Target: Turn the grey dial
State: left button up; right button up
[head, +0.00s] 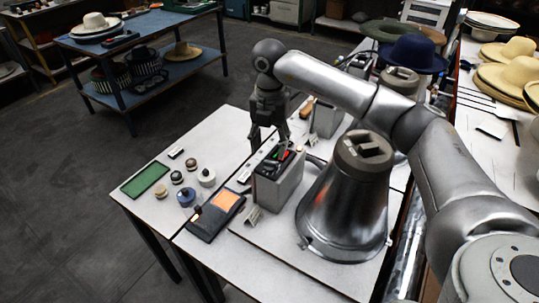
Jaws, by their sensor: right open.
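A grey control box (278,190) stands on the white table (225,125), with a dark top carrying a green and a red part. I cannot pick out a grey dial for sure; it may be on this box, partly hidden by my gripper. My right gripper (269,143) points down at the box's top from its back left side. Its fingers are apart and nothing shows between them. Whether they touch the box I cannot tell. My left gripper is not in view.
A large metal bell-shaped press form (345,205) stands right of the box. A dark device with an orange screen (217,212), several small round knobs (207,178) and a green mat (145,180) lie on the left. A second grey box (327,117) stands behind.

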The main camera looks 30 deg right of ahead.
aim_at(269, 163)
notch_tip(269, 163, up, 6)
jog(key=shift+r, duration=0.2)
dwell(0.5)
